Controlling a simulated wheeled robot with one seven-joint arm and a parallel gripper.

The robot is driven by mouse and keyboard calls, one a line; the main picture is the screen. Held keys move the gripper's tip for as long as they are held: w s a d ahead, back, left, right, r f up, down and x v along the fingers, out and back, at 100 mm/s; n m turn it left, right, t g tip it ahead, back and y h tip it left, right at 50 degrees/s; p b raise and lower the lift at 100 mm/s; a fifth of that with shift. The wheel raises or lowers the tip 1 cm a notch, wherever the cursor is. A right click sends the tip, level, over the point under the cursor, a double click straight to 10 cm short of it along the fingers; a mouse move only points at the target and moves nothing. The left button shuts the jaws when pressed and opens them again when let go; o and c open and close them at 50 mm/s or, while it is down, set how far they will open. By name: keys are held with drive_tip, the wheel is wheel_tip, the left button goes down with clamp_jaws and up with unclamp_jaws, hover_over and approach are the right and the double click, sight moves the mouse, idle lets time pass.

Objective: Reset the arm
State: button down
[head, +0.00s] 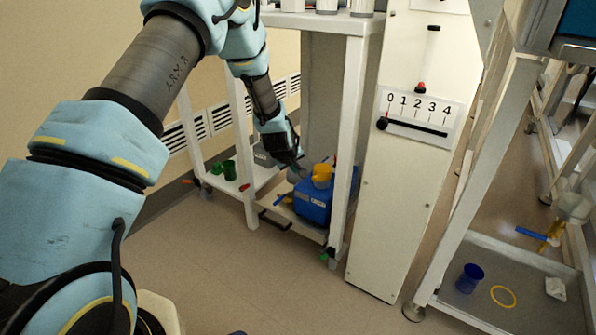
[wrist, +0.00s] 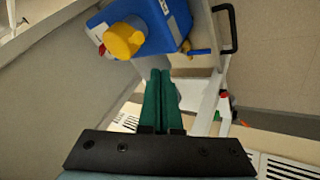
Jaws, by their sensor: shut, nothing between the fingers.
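My arm reaches from the left of the head view down to the lower shelf of a white frame. My gripper (head: 296,166) is at that shelf, just left of a yellow cup-shaped part on a blue box. In the wrist view, the two green fingers of my gripper (wrist: 161,75) lie side by side, shut with nothing between them. The blue box (head: 312,207) also shows in the wrist view (wrist: 165,28), beyond the fingertips. Its yellow part (head: 322,175) shows there too (wrist: 124,40). I cannot tell whether the fingertips touch the box.
White posts (head: 345,130) stand close right of my gripper. Green cups (head: 229,170) sit on the shelf to the left. A panel with a numbered slider (head: 417,118) stands right. A grey tray (head: 520,310) holds a blue cup (head: 469,278) and yellow ring (head: 503,296). Floor in front is clear.

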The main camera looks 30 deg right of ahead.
drive_tip(key=shift+s+a+r, duration=0.2)
drive_tip(key=shift+a+r, duration=0.05)
drive_tip(key=shift+r, duration=0.15)
drive_tip(key=a+r+y, duration=0.1)
drive_tip(key=a+r, duration=0.3)
drive_tip(key=a, duration=0.3)
drive_tip(key=a+r+g+y, duration=0.1)
drive_tip(key=a+r, duration=0.3)
drive_tip(key=a, duration=0.3)
drive_tip(key=a+r+y, duration=0.1)
drive_tip(key=a+r, duration=0.2)
drive_tip(key=a, duration=0.4)
drive_tip(key=s+a+r+g+y, duration=0.1)
drive_tip(key=s+a+r, duration=0.2)
drive_tip(key=s+a, duration=0.35)
drive_tip(key=s+a+r+m+g, duration=0.1)
drive_tip(key=s+a+r, duration=0.1)
drive_tip(key=s+a, duration=0.45)
drive_tip(key=s+a+r+g+y, duration=0.1)
drive_tip(key=s+a+r, duration=0.25)
drive_tip(key=a, duration=0.45)
wheel_tip(320, 180, up, 27)
drive_tip(key=p, duration=2.7)
drive_tip(key=shift+s+f+p, duration=0.15)
drive_tip(key=shift+s+p, duration=0.25)
